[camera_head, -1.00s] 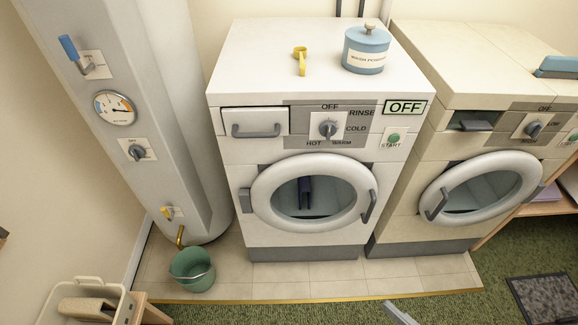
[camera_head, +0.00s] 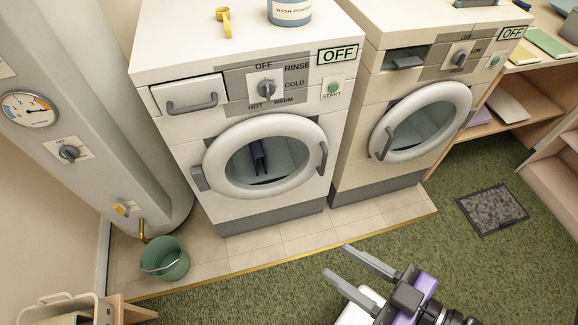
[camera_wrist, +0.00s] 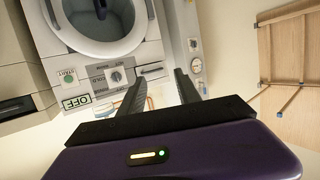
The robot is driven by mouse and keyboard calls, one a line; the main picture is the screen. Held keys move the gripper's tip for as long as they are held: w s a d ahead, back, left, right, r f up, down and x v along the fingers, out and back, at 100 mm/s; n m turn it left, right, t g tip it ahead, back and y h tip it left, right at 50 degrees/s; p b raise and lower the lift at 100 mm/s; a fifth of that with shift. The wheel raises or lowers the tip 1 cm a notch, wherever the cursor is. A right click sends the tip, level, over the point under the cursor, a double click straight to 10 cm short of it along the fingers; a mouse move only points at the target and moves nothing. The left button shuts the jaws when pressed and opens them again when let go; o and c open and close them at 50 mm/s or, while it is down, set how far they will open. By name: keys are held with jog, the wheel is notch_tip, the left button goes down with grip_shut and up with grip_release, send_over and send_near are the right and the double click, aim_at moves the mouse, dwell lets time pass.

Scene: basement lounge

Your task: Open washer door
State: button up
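The left machine, a white washer (camera_head: 262,207), has an OFF display, a dial and a green start button. Its round door (camera_head: 219,161) looks shut, with a dark handle (camera_head: 323,158) on the right rim and a dark hinge on the left. A dark blue item (camera_head: 257,157) shows through the glass. My gripper (camera_head: 335,260) is open and empty, low in front of the machines and apart from both. In the wrist view the washer (camera_wrist: 150,52) appears upside down, beyond my spread fingers (camera_wrist: 160,72).
A similar cream machine (camera_head: 350,150) with a shut round door stands to the right. A grey tank (camera_head: 110,120) and green bucket (camera_head: 172,262) are at left. Wash powder (camera_head: 290,10) and a yellow scoop (camera_head: 224,20) sit on top. Green carpet (camera_head: 270,290) in front is mostly clear.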

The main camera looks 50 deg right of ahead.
jog(key=w+d+f+m+t+h+b, duration=0.1)
jog(key=w+d+f+m+h+b, duration=0.1)
jog(key=w+f+b, duration=0.15)
jog(key=m+g+h+b, duration=0.3)
jog(key=m+h+b, duration=0.4)
jog(key=h+b, duration=0.35)
send_near(325, 162)
notch_tip(325, 162, up, 4)
jog(key=w+d, duration=0.2)
notch_tip(325, 162, down, 4)
jog(key=shift+p+x, duration=0.3)
jog(key=shift+x, duration=3.75)
jog(key=shift+w+a+r, duration=0.1)
grip_shut()
